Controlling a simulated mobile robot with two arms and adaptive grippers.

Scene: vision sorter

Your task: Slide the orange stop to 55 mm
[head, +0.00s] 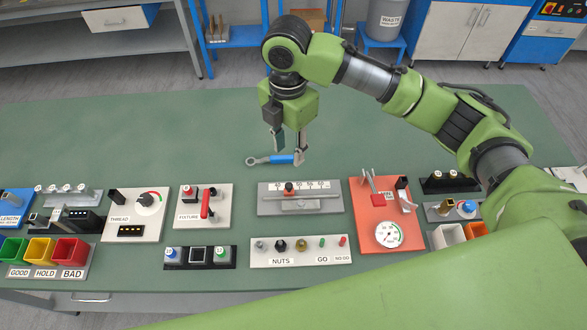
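The orange stop (289,187) sits on a grey ruler plate (327,207) with a white number strip and a slot. It stands left of the plate's middle. The numbers are too small to read, so I cannot tell its setting. My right gripper (289,149) points down over the green table behind the plate. Its fingers are apart, and it is not touching the stop. My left gripper is not in view.
A dial and THREAD panel (121,228) and a FIXTURE panel (218,191) stand left of the plate. An orange gauge panel (372,218) is close on its right. A NUTS rack (312,261) lies in front. The table behind is mostly clear.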

